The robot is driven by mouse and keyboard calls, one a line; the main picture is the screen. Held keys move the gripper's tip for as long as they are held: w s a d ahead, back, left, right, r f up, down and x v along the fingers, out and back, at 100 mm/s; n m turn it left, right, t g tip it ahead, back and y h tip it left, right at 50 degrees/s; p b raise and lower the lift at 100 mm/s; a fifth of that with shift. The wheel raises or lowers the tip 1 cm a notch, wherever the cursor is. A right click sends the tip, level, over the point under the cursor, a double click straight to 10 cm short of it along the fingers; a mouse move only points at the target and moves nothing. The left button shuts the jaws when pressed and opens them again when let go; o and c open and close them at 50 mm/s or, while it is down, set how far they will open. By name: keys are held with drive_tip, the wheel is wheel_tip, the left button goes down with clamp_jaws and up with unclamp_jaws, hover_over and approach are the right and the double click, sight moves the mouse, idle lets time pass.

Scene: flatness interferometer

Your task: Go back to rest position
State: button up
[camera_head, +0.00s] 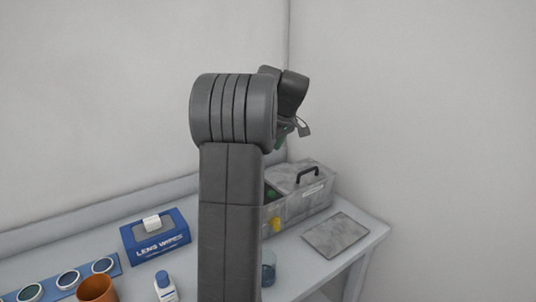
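My arm stands upright in the middle of the head view, its large grey joint at the top. My gripper (301,127) shows only in part at the right of that joint, above the grey box. A small green patch shows beside it, and I cannot tell what it is. Most of the gripper is hidden behind my arm, so I cannot see whether its fingers are open or shut.
The table holds a grey box (299,208) with a black handle, a flat grey plate (335,235), a blue lens wipes box (156,240), a white bottle (165,288), an orange-brown cup (97,289), a blue rack (37,278) with round lenses and a bluish jar (268,268). Walls stand behind.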

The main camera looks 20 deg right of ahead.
drive_tip(key=shift+f, duration=0.1)
drive_tip(key=p+x, duration=0.1)
drive_tip(key=x, duration=1.2)
drive_tip(key=shift+w+a+f, duration=0.15)
drive_tip(key=shift+w+f, duration=0.05)
drive_tip(key=shift+f, duration=0.05)
